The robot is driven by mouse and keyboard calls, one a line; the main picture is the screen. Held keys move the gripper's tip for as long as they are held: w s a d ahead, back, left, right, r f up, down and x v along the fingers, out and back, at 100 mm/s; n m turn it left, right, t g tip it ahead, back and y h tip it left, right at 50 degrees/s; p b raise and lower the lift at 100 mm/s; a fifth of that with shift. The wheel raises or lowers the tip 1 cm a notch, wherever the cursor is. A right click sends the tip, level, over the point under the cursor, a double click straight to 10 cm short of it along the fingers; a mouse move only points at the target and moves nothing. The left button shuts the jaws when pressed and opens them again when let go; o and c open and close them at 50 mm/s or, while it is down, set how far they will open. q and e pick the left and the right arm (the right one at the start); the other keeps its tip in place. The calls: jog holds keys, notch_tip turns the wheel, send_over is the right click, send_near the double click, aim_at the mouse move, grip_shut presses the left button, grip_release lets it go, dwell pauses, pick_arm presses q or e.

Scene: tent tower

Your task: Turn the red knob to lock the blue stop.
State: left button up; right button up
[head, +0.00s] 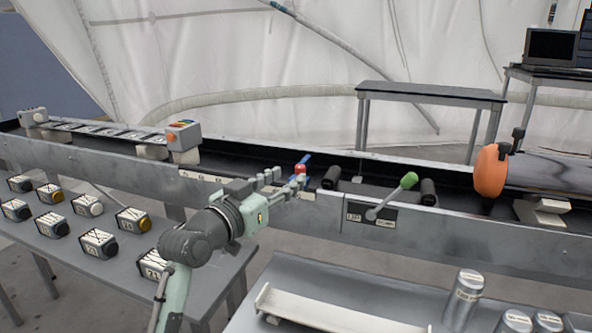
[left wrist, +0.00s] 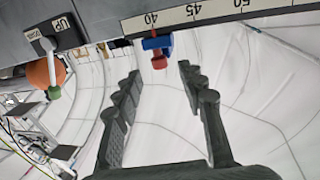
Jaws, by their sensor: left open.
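The blue stop (head: 306,158) sits on the upper edge of the metal conveyor rail, with the small red knob (head: 300,168) on its front. In the left wrist view the blue stop (left wrist: 157,43) is at the scale, near the 40 mark, and the red knob (left wrist: 159,62) sticks out from it toward me. My left gripper (head: 285,178) is open and empty, its fingers pointing at the knob. In the left wrist view the knob lies between and just beyond the fingertips (left wrist: 159,72), with no visible contact. My right gripper is not in view.
A lever with a green ball (head: 409,180) stands right of the stop on the rail. An orange drum (head: 491,170) is farther right. Several marked blocks (head: 97,243) sit on the left table. Metal cylinders (head: 465,295) and a white tray (head: 335,311) are on the front table.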

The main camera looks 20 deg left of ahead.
aim_at(297, 171)
pick_arm(q)
jog(key=shift+x, duration=2)
grip_shut()
